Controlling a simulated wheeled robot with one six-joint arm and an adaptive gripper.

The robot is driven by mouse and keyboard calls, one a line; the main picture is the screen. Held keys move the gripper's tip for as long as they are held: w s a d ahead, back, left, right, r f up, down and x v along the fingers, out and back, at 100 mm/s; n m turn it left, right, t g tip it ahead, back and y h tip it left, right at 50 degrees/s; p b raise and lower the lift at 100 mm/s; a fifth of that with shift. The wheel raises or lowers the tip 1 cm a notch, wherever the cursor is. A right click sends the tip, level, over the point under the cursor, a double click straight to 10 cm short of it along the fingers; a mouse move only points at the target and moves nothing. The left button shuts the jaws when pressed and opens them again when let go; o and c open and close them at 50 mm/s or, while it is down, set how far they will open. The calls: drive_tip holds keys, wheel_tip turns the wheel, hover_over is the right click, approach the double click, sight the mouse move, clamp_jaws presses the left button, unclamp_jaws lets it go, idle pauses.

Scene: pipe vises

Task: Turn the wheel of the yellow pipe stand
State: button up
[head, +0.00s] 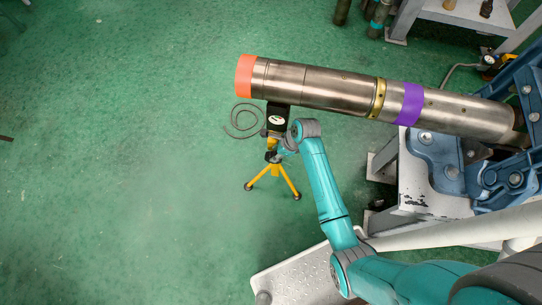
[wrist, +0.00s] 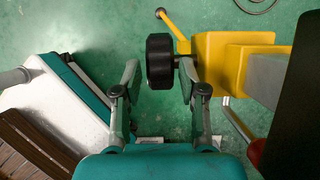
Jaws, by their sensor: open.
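The yellow pipe stand (head: 270,176) stands on its tripod legs under the left end of a long steel pipe (head: 320,86) in the head view. In the wrist view its yellow body (wrist: 222,52) fills the upper right. A black wheel (wrist: 160,48) sticks out from its left side on a short shaft. My gripper (wrist: 159,70) is open, with one finger on each side of the wheel. The wheel's lower part lies between the fingertips, with a narrow gap at the left; contact at the right is unclear.
A blue vise (head: 450,160) on a grey bench holds the pipe's right end. A cable (head: 241,122) lies coiled on the green floor behind the stand. Bottles (head: 380,15) stand at the top.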

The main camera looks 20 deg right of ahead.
drive_tip(key=shift+x, duration=2.7)
clamp_jaws()
